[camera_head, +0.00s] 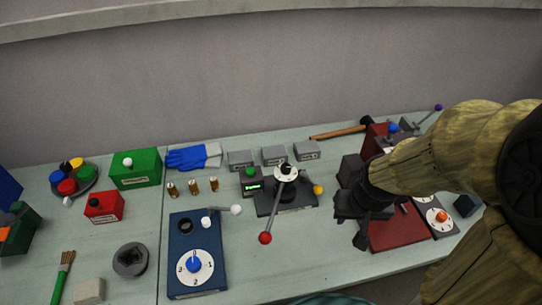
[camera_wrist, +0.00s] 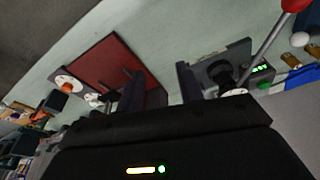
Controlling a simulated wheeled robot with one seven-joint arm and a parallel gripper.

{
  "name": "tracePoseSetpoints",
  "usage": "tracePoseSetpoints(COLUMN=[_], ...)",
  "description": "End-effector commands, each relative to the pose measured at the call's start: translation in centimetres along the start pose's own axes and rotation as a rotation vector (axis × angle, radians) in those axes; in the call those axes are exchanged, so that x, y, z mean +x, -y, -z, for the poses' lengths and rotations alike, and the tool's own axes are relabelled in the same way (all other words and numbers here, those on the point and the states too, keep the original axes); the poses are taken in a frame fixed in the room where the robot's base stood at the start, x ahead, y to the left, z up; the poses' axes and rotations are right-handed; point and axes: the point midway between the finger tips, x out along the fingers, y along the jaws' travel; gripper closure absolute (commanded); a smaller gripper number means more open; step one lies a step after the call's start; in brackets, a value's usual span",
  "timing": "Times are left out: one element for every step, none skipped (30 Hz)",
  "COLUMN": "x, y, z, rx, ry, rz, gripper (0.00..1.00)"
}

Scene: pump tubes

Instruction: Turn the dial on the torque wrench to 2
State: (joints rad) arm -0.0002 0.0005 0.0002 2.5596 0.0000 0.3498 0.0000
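I cannot tell from labels which device is the torque wrench. Three devices have white dials. A blue box (camera_head: 205,232) at the front has a numbered white dial with a blue knob (camera_head: 193,265). A dark plate at the right has a white dial with an orange knob (camera_head: 441,217), also at the left of the wrist view (camera_wrist: 68,86). A dark central device (camera_head: 300,195) has a white disc with a black knob (camera_head: 286,170) and a red-ball lever (camera_head: 265,238). My gripper (camera_head: 355,222) is open and empty between the central device and the red plate; its fingers (camera_wrist: 158,88) stand apart.
A red plate (camera_head: 395,232) lies under my arm at the right. Grey blocks (camera_head: 274,155), blue gloves (camera_head: 192,157), brass cylinders (camera_head: 193,186) and a green box (camera_head: 136,168) stand behind. A hammer (camera_head: 340,132) lies at the back. The front middle table is clear.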

Motion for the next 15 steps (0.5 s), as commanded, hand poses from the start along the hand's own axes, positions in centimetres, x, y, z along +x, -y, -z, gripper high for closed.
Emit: tracePoseSetpoints(x=[-0.01,-0.01,-0.01,-0.01,-0.01,-0.01,-0.01,-0.01,-0.01,-0.01,-0.01,-0.02,-0.06,-0.15,-0.36], y=[-0.01,-0.01,-0.01,-0.01,-0.01,-0.01,-0.01,-0.01,-0.02,-0.02,-0.02,-0.01,0.0,0.03,0.13], z=[-0.02,-0.02,-0.02,-0.02,-0.02,-0.02,-0.02,-0.03,-0.03,-0.03,-0.03,-0.02,0.02,0.14,0.45], rx=[0.0,0.0,0.0,0.0,0.0,0.0,0.0,0.0,0.001,0.001,0.001,0.001,0.0,0.0,-0.001], ry=[0.0,0.0,0.0,0.0,0.0,0.0,0.0,0.0,0.0,0.0,0.0,0.0,0.0,0.001,0.003], rz=[0.0,0.0,0.0,0.0,0.0,0.0,0.0,0.0,0.0,0.0,0.0,0.0,0.0,0.0,0.001], gripper=[0.64,0.64,0.64,0.64,0.64,0.64,0.64,0.64,0.64,0.64,0.64,0.58,0.52,0.5,0.5])
